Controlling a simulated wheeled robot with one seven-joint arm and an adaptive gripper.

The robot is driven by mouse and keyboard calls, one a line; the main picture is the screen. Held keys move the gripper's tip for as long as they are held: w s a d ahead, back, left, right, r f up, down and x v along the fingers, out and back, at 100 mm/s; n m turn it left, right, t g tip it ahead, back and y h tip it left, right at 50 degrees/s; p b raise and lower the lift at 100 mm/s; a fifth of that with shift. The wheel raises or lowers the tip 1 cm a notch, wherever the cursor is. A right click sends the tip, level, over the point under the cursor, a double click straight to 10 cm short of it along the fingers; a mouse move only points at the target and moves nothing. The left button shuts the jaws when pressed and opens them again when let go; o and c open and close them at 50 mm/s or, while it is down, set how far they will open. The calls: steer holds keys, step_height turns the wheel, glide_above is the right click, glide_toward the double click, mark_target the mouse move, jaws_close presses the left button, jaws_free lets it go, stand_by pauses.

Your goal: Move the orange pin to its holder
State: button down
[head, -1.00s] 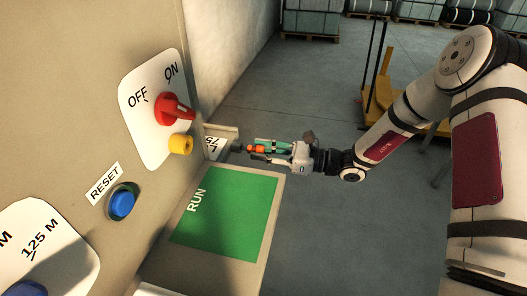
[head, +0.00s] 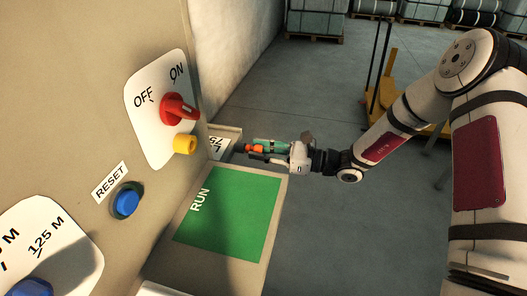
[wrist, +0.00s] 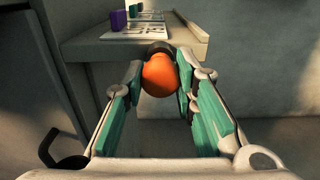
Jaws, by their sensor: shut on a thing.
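The orange pin (head: 254,149) is clasped between the fingertips of my gripper (head: 252,151) in the head view, with a dark end pointing left toward the cabinet. In the wrist view the orange pin (wrist: 160,76) shows as a rounded orange body between the green-padded fingers of my gripper (wrist: 160,70). A dark part shows just beyond it. The pin is held in the air near the small ledge. I cannot tell which thing is the pin's holder.
A ledge with a number card (head: 220,142) lies just left of the pin. Nearer is the green RUN panel (head: 228,215). The cabinet carries a red knob (head: 178,108), yellow cylinder (head: 186,145) and blue button (head: 127,202). A purple block (wrist: 119,22) stands on the shelf (wrist: 180,45).

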steer(key=shift+a, duration=0.3)
steer(key=c, duration=1.2)
jaws_free()
steer(key=shift+d, duration=0.1)
steer(key=d, duration=0.4)
steer(key=s+d, duration=0.1)
steer(key=d, duration=0.2)
steer(key=s+d, duration=0.1)
steer(key=d, duration=0.3)
steer(key=shift+s+d, duration=0.1)
steer(key=shift+d, duration=0.2)
